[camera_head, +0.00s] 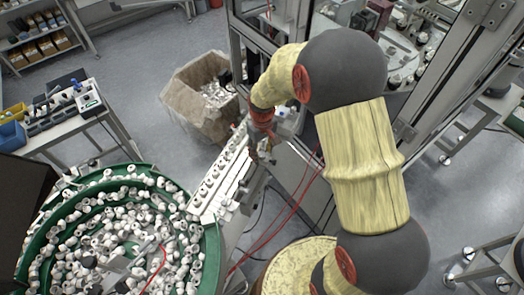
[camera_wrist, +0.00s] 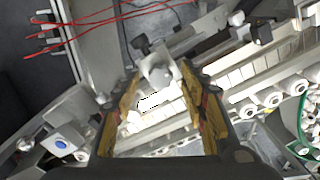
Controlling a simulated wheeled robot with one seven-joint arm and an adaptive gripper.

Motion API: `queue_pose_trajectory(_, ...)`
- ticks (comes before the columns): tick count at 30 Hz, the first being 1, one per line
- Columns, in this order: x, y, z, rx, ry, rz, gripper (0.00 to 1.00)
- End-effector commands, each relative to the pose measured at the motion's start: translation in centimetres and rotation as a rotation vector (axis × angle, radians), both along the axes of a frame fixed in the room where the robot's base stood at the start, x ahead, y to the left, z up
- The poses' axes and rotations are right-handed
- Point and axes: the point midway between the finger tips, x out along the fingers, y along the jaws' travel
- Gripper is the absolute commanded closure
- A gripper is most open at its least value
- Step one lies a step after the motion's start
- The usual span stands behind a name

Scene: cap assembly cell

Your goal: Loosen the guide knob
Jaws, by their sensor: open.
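My gripper (camera_head: 263,148) hangs over the upper end of the white feed rail (camera_head: 222,178) in the head view. In the wrist view my gripper (camera_wrist: 158,76) is open, its yellow-brown fingers spread to either side. A pale grey fitting (camera_wrist: 157,68) with a rounded end shows between the fingertips, with a small dark knob (camera_wrist: 141,43) just beyond it. I cannot tell whether either finger touches them. Another dark knob (camera_wrist: 261,33) sits on a bracket farther right. I cannot tell which one is the guide knob. In the head view my gripper hides this area.
A green-rimmed bowl (camera_head: 213,262) full of white caps stands at the lower left. Red cables (camera_head: 292,208) hang by the rail; red cables (camera_wrist: 105,17) also show in the wrist view. A framed machine enclosure (camera_head: 240,65) stands behind, and a cardboard box (camera_head: 180,98) is left of it.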

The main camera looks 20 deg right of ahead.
Motion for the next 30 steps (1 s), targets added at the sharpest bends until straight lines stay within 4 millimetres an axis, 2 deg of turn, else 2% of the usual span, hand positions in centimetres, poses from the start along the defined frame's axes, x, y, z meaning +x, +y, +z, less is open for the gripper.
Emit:
queue_pose_trajectory(8, 0.04, 0.0, -0.14, 0.0, -0.001, -0.001, 0.57)
queue_pose_trajectory(30, 0.04, 0.01, -0.11, 0.0, -0.001, -0.001, 0.99)
